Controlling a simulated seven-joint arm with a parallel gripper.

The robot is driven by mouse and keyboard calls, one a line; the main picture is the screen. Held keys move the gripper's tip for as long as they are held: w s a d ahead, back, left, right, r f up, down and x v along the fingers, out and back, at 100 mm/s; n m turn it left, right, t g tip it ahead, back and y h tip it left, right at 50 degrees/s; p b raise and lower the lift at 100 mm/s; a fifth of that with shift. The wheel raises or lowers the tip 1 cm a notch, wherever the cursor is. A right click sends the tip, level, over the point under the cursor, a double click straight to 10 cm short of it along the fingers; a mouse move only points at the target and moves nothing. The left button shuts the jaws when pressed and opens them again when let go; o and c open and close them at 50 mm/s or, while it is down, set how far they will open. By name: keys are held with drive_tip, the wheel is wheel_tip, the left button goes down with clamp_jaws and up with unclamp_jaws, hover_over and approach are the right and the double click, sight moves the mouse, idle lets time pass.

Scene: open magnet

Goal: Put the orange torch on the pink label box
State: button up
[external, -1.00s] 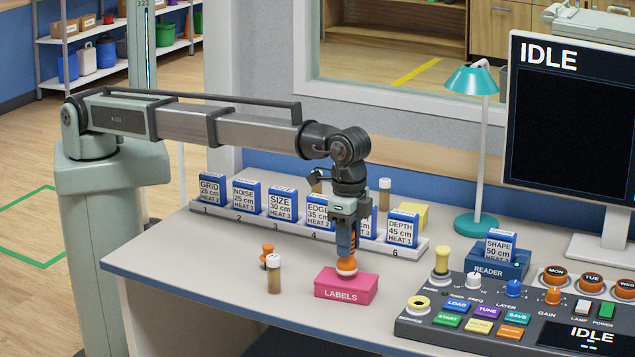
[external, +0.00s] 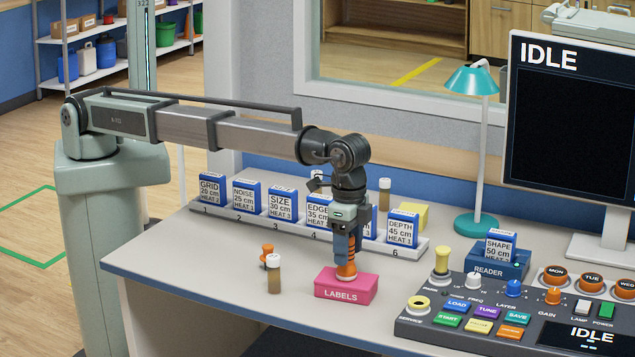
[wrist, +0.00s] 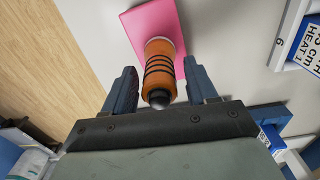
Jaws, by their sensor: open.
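The orange torch (external: 346,270) stands upright on top of the pink label box (external: 366,288), which is marked LABELS. In the wrist view, the torch (wrist: 159,70) shows its orange body with dark rings and a dark end toward me, over the pink box (wrist: 137,27). My gripper (external: 346,256) is open around the upper part of the torch. In the wrist view, the two fingers of my gripper (wrist: 162,88) are on either side of the torch, with visible gaps.
A brown vial (external: 274,275) and a small orange item (external: 267,256) stand left of the box. A rack (external: 290,228) of numbered cartridges is behind. The control console (external: 480,320) lies to the right, with the reader (external: 492,268) behind it.

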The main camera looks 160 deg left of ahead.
wheel_tip(320, 180, up, 12)
drive_tip(key=shift+r, duration=0.2)
idle(0.4)
